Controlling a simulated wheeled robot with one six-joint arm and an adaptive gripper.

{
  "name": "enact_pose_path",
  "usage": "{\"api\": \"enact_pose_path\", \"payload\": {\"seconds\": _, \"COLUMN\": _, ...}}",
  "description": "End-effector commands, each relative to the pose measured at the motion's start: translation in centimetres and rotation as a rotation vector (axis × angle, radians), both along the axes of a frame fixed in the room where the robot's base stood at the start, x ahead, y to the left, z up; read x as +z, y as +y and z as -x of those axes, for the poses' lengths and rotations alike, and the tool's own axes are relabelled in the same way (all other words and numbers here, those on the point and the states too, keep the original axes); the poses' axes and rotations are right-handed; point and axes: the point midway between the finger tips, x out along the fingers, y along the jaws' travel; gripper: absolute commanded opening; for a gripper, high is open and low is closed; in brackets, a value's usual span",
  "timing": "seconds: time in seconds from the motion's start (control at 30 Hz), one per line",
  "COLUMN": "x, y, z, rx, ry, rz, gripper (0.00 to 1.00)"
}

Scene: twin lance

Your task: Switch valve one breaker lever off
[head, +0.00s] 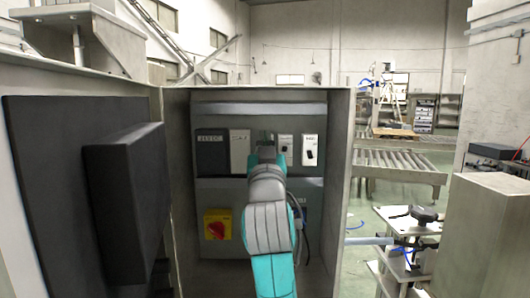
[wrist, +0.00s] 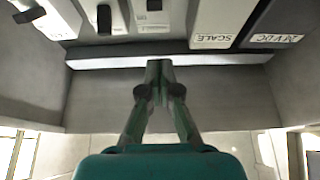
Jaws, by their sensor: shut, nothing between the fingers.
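A row of labelled breakers sits in the upper part of an open cabinet. A white breaker with a small black lever (head: 310,152) is at the right of the row, and another white breaker (head: 286,142) is beside it. Their labels are too small to read, so I cannot tell which is valve one. In the wrist view, which is upside down, dark levers stick out at the far left (wrist: 29,14) and left of centre (wrist: 104,18). My gripper (wrist: 159,66) is shut and empty, below the breaker row in the picture; in the head view my arm hides part of the panel.
A dark 24VDC block (head: 211,152) and a grey SCALE block (head: 239,152) fill the row's left. A red knob on a yellow plate (head: 217,224) is lower left. The cabinet's side wall (head: 338,185) bounds the space at right; a dark box (head: 125,205) stands left.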

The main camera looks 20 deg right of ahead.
Motion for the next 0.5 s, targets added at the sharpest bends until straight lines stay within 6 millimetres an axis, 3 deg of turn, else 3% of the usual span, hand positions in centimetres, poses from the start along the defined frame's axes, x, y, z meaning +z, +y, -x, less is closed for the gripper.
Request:
{"api": "enact_pose_path", "payload": {"seconds": 0.07, "x": 0.6, "y": 0.0, "z": 0.0, "rx": 0.000, "ry": -0.001, "rz": 0.000, "gripper": 0.00}}
{"api": "enact_pose_path", "payload": {"seconds": 0.5, "x": -4.0, "y": 1.2, "z": 4.2, "rx": 0.000, "ry": 0.001, "rz": 0.001, "gripper": 0.00}}
